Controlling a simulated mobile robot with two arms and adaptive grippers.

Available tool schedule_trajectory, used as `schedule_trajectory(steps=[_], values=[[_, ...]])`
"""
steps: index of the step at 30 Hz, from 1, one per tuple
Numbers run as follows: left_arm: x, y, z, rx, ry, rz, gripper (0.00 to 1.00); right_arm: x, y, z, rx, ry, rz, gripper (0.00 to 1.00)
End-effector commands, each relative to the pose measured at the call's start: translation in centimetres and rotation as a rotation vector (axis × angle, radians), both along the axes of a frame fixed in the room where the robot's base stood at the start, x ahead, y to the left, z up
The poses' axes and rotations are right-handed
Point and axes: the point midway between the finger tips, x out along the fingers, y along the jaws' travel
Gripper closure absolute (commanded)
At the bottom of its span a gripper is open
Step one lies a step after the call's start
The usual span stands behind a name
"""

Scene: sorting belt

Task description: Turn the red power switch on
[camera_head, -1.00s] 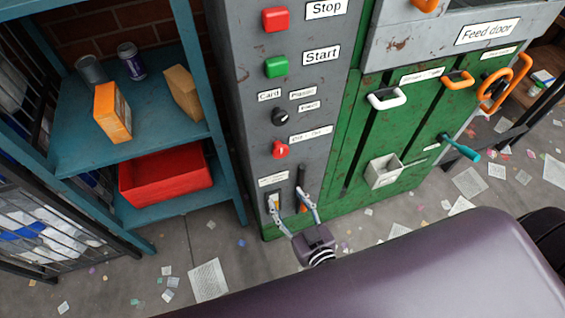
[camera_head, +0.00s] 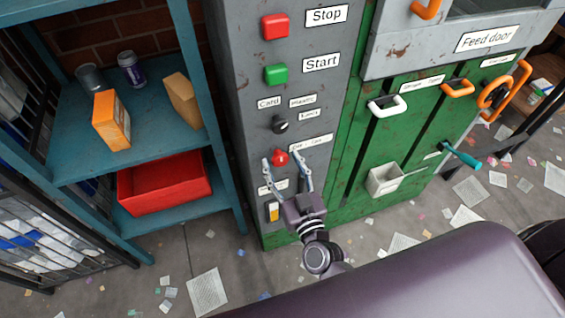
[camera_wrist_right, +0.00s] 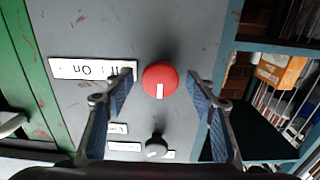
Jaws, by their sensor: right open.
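The red power switch (camera_head: 280,157) is a round red knob on the grey control panel, below the black selector knob (camera_head: 279,124). In the right wrist view the red knob (camera_wrist_right: 160,80) has a white pointer mark and sits between the fingers, with an "Off On" label (camera_wrist_right: 92,69) beside it. My right gripper (camera_head: 287,164) is open, its two fingers on either side of the knob. In the right wrist view the gripper (camera_wrist_right: 163,88) shows clear gaps to the knob on both sides. My left gripper is not in view.
The green Start button (camera_head: 276,74) and red Stop button (camera_head: 275,26) sit higher on the panel. A blue shelf (camera_head: 75,150) with a red bin (camera_head: 165,180) stands left. Green doors with handles are right. Paper scraps litter the floor.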

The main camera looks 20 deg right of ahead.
Motion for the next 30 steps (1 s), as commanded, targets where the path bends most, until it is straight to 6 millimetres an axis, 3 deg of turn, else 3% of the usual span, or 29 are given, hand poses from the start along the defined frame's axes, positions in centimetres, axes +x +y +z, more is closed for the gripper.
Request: schedule_trajectory(steps=[7, 18, 30], values=[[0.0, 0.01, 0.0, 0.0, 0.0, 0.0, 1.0, 0.09, 0.01, -0.03, 0.0, 0.001, 0.0, 0.48], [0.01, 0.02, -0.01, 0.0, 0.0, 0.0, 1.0, 0.07, 0.02, -0.02, 0.0, 0.0, 0.0, 0.89], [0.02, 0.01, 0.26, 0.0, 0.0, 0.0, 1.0, 0.06, 0.03, 0.06, 0.076, 0.003, 0.001, 0.9]])
